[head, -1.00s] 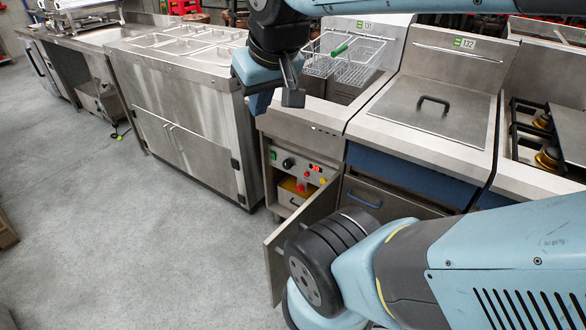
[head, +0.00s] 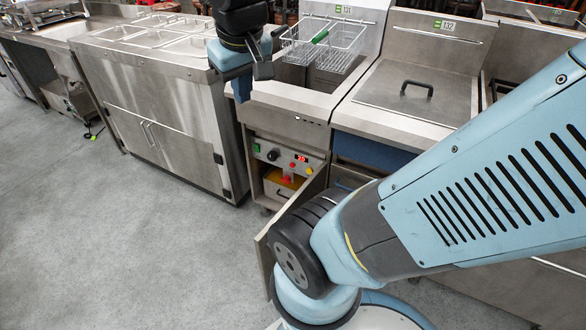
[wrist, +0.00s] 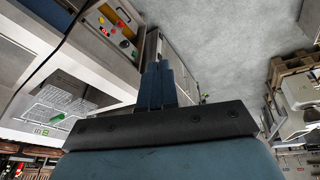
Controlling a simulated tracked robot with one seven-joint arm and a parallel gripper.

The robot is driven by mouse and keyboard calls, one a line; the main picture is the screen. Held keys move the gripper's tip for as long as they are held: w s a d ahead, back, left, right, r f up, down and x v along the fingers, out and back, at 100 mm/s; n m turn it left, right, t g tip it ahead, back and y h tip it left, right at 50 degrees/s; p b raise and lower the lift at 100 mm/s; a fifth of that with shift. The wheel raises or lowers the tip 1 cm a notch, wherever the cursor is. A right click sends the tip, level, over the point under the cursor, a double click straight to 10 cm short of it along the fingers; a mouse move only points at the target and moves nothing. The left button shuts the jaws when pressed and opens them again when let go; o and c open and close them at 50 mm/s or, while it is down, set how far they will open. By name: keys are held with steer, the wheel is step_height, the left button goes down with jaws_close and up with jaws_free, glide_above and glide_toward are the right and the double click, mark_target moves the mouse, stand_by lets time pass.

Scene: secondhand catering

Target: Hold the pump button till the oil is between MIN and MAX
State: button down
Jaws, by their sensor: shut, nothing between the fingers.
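A control panel (head: 290,157) with a green button, a black knob, a small red display and red and yellow buttons sits below the fryer marked 131. It also shows in the wrist view (wrist: 117,28). Which button is the pump button cannot be read. Below the panel, the open cabinet holds a container (head: 279,187) with something yellow and a red part. The oil level and MIN and MAX marks cannot be made out. My gripper (head: 242,97) is shut and empty, pointing down, above and left of the panel and apart from it. Its fingers (wrist: 158,88) also show in the wrist view.
The open cabinet door (head: 312,184) sticks out right of the panel, partly hidden behind my arm. Wire baskets (head: 325,42) with a green handle hang over the fryer. A steel counter with pans (head: 150,75) stands left. The floor (head: 120,240) in front is clear.

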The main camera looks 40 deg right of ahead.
mark_target(309, 172)
steer(key=w+d+f+n+g+h, duration=0.2)
steer(key=w+d+f+g+h, duration=0.15)
steer(key=w+d+f, duration=0.45)
steer(key=w+d+f+n+g+h, duration=0.25)
steer(key=w+d+f+h, duration=0.2)
steer(key=f, duration=0.75)
steer(key=w+d+f+n+g+h, duration=0.2)
steer(key=w+d+f+h, duration=0.3)
steer(key=f, duration=0.5)
steer(key=d+f+n+t, duration=0.2)
steer(key=f+n, duration=0.3)
steer(key=f, duration=0.6)
steer(key=d+f+n+t+h, duration=0.1)
steer(key=f+n+t, duration=0.4)
steer(key=f, duration=0.5)
steer(key=d+f+n+t+h, duration=0.1)
steer(key=d+f+n+t, duration=0.3)
steer(key=f, duration=0.7)
steer(key=shift+s+f+n, duration=0.3)
steer(key=shift+f+n, duration=0.05)
steer(key=shift+n, duration=0.6)
steer(key=x, duration=1.4)
steer(key=shift+r, duration=0.25)
